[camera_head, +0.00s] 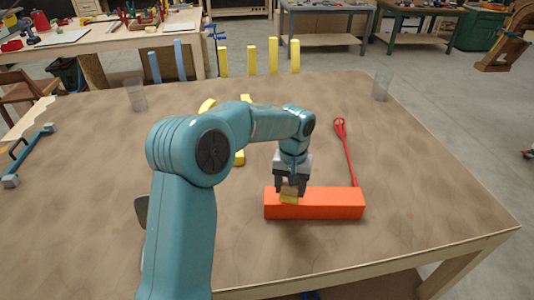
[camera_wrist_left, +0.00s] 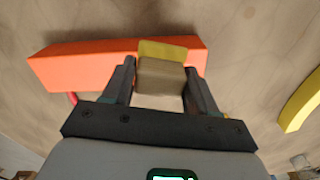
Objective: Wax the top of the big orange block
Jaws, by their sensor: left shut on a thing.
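The big orange block (camera_head: 330,204) lies lengthwise on the table near its front edge. My left gripper (camera_head: 291,187) is over the block's left end, pointing down. It is shut on a small tan block with a yellow underside (camera_head: 289,199). In the left wrist view the orange block (camera_wrist_left: 85,66) lies just beyond the fingers (camera_wrist_left: 160,80), and the tan and yellow block (camera_wrist_left: 160,75) sits between them. The yellow side overlaps the orange block in that view; I cannot tell whether it touches the top. My right gripper is not in view.
A red looped tool (camera_head: 346,150) lies behind the orange block. Yellow pieces (camera_head: 240,158) lie partly behind my left arm. Clear cups (camera_head: 136,95) stand at the left and at the far right edge. A blue clamp (camera_head: 28,155) lies at left. The table right of the block is clear.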

